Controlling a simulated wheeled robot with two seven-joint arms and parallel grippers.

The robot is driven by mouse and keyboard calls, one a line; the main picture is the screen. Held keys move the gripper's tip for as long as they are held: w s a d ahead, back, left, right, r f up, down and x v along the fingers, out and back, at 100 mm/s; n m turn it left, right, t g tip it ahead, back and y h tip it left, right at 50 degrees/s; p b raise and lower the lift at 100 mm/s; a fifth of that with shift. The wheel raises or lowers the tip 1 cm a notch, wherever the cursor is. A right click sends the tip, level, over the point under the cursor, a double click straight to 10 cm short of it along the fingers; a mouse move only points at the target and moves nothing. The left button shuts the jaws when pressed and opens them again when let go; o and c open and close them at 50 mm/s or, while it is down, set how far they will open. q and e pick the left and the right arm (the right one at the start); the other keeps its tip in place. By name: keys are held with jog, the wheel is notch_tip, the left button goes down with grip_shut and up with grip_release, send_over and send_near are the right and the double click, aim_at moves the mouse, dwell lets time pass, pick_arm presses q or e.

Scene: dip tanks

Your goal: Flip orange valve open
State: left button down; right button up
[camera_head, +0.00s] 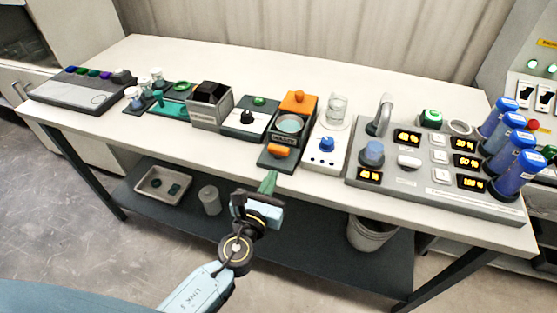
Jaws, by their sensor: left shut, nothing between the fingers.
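A dark unit (275,163) stands at the middle of the table's front edge, with a round grey-green dish (289,124) in its top. A small orange handle (279,150) lies across its front part, below a small label. A larger orange block (298,102) with a knob on top sits at its back; I cannot tell for sure which orange part is the valve. My left gripper (268,182) has green fingertips, is shut and empty, and points up just in front of the table edge, below and apart from the orange handle. My right gripper is out of view.
A white unit with a blue knob (327,143) and glass beaker stands close on the right. Further right is a grey panel (420,193) with lit displays and blue cylinders. A grey box (210,118) stands left. A lower shelf (290,240) runs beneath the table.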

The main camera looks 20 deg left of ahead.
aim_at(289, 166)
pick_arm(q)
jog(key=w, duration=0.6)
jog(key=shift+d, duration=0.1)
jog(key=shift+w+d, duration=0.2)
jog(key=shift+d, duration=0.25)
dwell(0.8)
jog(key=shift+d, duration=0.1)
jog(key=shift+w+d, duration=0.65)
dwell(0.4)
jog(key=s+d, duration=0.7)
jog(key=s, duration=0.4)
jog(key=shift+s+d, duration=0.3)
jog(key=shift+s, duration=0.1)
